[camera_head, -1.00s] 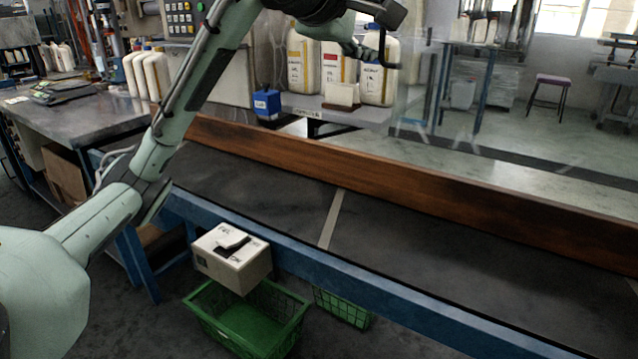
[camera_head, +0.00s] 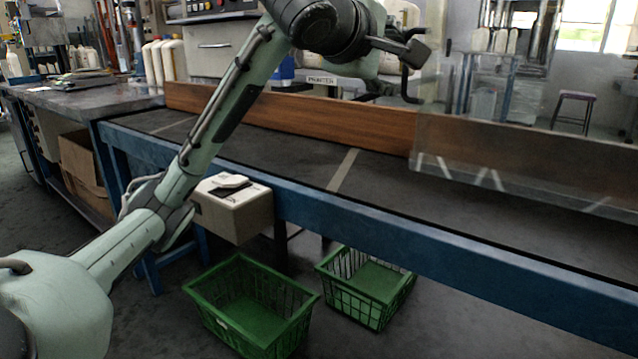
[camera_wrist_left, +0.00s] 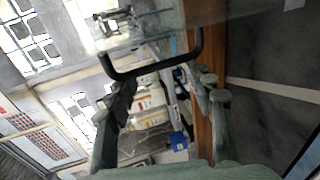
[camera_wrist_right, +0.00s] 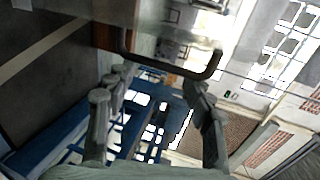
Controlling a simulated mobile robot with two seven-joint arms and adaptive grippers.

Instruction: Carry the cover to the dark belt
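The cover (camera_head: 520,165) is a clear, box-like shell with black handles. In the head view it hangs at the right, and its lower edge overlaps the dark belt (camera_head: 290,155); the exact gap cannot be told. My left gripper (camera_head: 412,62) is at its near black handle (camera_head: 406,88). In the right wrist view my right gripper (camera_wrist_right: 158,80) is likewise at another black handle (camera_wrist_right: 170,68). My right gripper is outside the head view.
A wooden board (camera_head: 340,118) runs along the belt's far side, and a blue frame (camera_head: 420,245) along its near side. A beige box (camera_head: 236,215) is at the near edge. Two green baskets (camera_head: 225,312) (camera_head: 340,300) stand on the floor below. A workbench (camera_head: 75,98) is at the left.

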